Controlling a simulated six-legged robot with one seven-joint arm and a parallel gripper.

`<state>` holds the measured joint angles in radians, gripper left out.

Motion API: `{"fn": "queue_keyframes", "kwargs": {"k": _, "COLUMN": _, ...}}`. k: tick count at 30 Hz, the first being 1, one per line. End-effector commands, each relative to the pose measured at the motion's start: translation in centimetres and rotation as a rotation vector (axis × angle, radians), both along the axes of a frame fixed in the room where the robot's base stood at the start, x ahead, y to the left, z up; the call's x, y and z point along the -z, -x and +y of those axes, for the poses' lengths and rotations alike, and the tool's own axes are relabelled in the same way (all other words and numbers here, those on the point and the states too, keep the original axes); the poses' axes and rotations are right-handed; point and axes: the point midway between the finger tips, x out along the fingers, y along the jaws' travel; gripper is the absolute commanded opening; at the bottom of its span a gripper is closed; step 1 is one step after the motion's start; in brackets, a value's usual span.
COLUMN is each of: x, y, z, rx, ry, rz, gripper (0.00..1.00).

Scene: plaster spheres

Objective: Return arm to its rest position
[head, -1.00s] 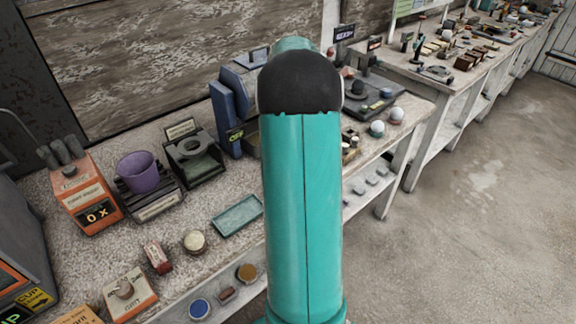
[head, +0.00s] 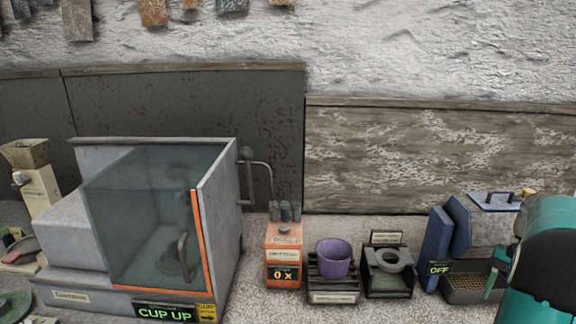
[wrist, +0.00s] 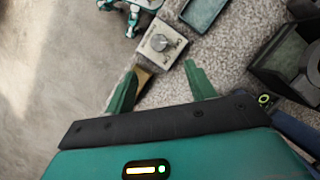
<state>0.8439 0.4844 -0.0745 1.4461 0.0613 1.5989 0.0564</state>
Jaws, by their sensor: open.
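My gripper (wrist: 161,88) shows in the wrist view with its two green fingers spread apart and nothing between them. The fingers point down toward the bench. In the head view my teal arm (head: 548,262) stands at the right edge and is cut off by the frame.
The bench holds a grey glass-fronted cabinet (head: 160,220), an orange counter box (head: 284,252), a purple cup (head: 333,258) and a blue machine (head: 440,232) marked OFF. In the wrist view, a pale box with a round knob (wrist: 161,42) and a tray (wrist: 206,10) lie beyond the fingers.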

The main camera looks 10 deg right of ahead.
Motion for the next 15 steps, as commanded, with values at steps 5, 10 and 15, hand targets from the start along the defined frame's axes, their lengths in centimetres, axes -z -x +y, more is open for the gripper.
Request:
{"fn": "queue_keyframes", "kwargs": {"k": 5, "x": -2.6, "y": -1.8, "z": 4.5, "rx": -0.091, "ry": 0.057, "rz": -0.058, "gripper": 0.55}}
{"fn": "queue_keyframes", "kwargs": {"k": 10, "x": -5.6, "y": -3.3, "z": 11.6, "rx": -0.23, "ry": 0.144, "rz": -0.157, "gripper": 0.55}}
{"fn": "queue_keyframes", "kwargs": {"k": 15, "x": -7.6, "y": -3.3, "z": 18.7, "rx": -0.373, "ry": 0.222, "rz": -0.266, "gripper": 0.55}}
